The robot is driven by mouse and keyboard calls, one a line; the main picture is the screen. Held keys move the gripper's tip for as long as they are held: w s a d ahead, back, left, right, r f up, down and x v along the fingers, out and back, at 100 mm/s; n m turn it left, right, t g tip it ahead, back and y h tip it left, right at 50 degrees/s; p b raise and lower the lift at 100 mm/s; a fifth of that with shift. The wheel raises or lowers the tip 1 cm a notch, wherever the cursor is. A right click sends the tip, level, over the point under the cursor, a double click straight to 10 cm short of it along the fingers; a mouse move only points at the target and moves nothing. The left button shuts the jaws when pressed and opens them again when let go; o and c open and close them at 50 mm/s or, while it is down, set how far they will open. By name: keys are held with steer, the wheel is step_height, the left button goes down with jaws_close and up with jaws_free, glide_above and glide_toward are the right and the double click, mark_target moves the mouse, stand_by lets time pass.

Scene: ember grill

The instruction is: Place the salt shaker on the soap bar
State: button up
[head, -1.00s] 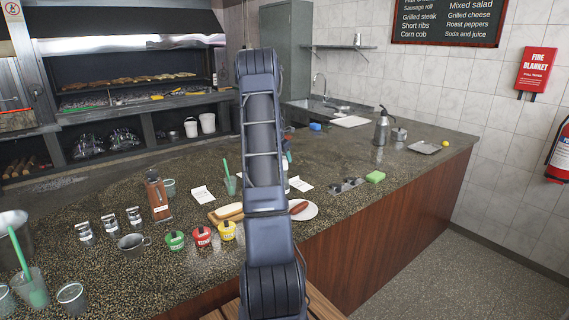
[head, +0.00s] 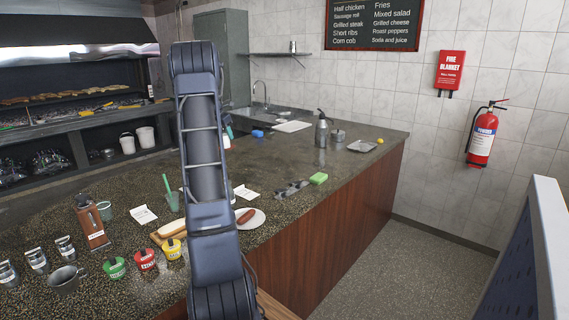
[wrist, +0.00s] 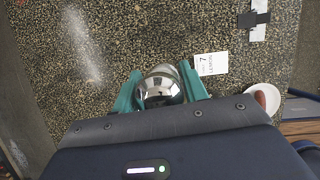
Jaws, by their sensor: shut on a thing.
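My gripper (wrist: 158,92) has teal fingers and is shut on a shiny, domed metal top, which I take to be the salt shaker (wrist: 160,84). The wrist view looks down past it at the speckled counter; its lower part is hidden. In the head view my arm covers most of the gripper. A green block (head: 318,178), which looks like the soap bar, lies near the counter's front edge, right of and apart from my arm. I cannot make it out in the wrist view.
Small dark and metal items (head: 291,188) lie just left of the green block. A plate with a sausage (head: 249,218) is beside my arm. A metal jug (head: 322,130), a tray (head: 361,146) and a blue block (head: 257,133) stand farther back. Counter behind the green block is clear.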

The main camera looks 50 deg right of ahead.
steer(key=s+d+r+m, duration=0.1)
steer(key=s+d, duration=0.6)
steer(key=d, duration=0.3)
steer(key=s+d+r+m, duration=0.1)
steer(key=s+d, duration=0.5)
steer(key=d, duration=0.3)
steer(key=m+g, duration=0.1)
steer(key=m, duration=0.1)
glide_above(320, 175)
steer(key=f, duration=1.8)
steer(key=shift+s+a+f, duration=0.1)
steer(key=shift+a+f, duration=0.2)
steer(key=shift+f, duration=0.1)
steer(key=shift+f, duration=0.15)
steer(key=o, duration=1.1)
steer(key=shift+o, duration=0.2)
